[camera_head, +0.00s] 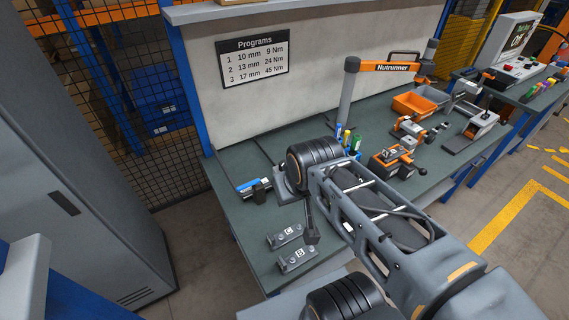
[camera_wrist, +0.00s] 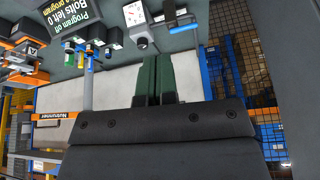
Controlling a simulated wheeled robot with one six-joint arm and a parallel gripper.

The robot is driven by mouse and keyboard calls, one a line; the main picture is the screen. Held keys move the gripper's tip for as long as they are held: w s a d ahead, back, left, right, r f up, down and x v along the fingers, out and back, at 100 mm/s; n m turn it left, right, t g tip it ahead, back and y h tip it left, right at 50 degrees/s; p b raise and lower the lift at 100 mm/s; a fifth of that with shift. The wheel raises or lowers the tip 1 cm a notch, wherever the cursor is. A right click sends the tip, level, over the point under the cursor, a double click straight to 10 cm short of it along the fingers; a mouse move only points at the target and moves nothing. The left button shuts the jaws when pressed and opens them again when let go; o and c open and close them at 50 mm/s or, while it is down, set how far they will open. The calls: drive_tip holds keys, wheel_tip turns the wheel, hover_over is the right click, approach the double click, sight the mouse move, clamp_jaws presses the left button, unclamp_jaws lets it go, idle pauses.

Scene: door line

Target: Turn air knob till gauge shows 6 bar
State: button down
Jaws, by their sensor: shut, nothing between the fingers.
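In the wrist view my gripper (camera_wrist: 157,57) shows as two dark green fingers side by side, shut with nothing between them. Beyond the fingertips is a small pale block with a dark round part (camera_wrist: 142,42); I cannot tell whether it is the air knob or gauge.
A blue tool (camera_head: 253,186) and two lettered blocks, C (camera_head: 285,236) and B (camera_head: 298,259), lie near the bench's left end. A Nutrunner arm (camera_head: 390,67), orange bins (camera_head: 414,104) and fixtures stand to the right. A display (camera_wrist: 75,22) shows in the wrist view. A grey cabinet stands left.

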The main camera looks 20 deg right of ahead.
drive_tip(key=c, duration=1.8)
unclamp_jaws()
